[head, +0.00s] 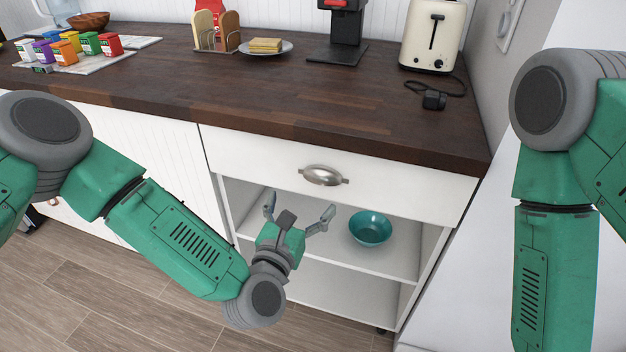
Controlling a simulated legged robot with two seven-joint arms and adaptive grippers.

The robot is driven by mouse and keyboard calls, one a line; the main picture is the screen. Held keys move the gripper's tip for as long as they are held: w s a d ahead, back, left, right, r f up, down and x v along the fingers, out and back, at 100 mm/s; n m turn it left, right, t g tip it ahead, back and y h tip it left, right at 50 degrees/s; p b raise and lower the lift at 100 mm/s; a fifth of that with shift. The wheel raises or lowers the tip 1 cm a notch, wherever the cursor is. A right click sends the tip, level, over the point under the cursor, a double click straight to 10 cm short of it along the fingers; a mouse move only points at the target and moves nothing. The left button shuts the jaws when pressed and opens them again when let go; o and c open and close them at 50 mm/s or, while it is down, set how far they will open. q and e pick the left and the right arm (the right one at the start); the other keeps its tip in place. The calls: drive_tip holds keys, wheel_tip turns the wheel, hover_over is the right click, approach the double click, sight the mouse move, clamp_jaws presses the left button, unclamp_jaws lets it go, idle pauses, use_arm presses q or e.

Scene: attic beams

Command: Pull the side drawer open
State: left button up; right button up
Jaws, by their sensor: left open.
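The white drawer (400,190) sits under the dark wooden counter at the right end of the cabinet and looks closed. Its silver cup handle (324,175) is at the middle of the front. My left gripper (300,212) is open, fingers spread and empty. It appears below the handle, in front of the open shelf, and does not touch the handle. My right arm is at the right edge, pointing down; its gripper is out of the frame.
A teal bowl (370,228) stands on the open shelf (395,262) under the drawer. On the counter (270,100) are a toaster (432,36), a black plug with cord (433,100), a plate of bread (265,48) and several coloured boxes (88,43). A wall closes the right side.

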sight(321, 181)
use_arm(q)
drive_tip(key=w+d, duration=0.1)
drive_tip(key=w, duration=0.1)
drive_tip(key=w+d, duration=0.4)
drive_tip(key=shift+w+b, duration=0.1)
drive_tip(key=shift+b, duration=0.2)
drive_tip(key=shift+w+a, duration=0.2)
drive_tip(key=shift+w, duration=0.15)
drive_tip(key=shift+w+a, duration=0.4)
drive_tip(key=shift+a, duration=0.35)
drive_tip(key=shift+w+a, duration=0.15)
drive_tip(key=shift+a, duration=0.05)
drive_tip(key=shift+d, duration=0.6)
drive_tip(key=c, duration=0.6)
drive_tip(key=shift+d, duration=0.25)
drive_tip(key=c, duration=0.9)
drive_tip(key=shift+o, duration=0.2)
drive_tip(key=shift+a, duration=0.1)
use_arm(e)
drive_tip(key=shift+d+f, duration=0.65)
drive_tip(key=shift+d, duration=0.05)
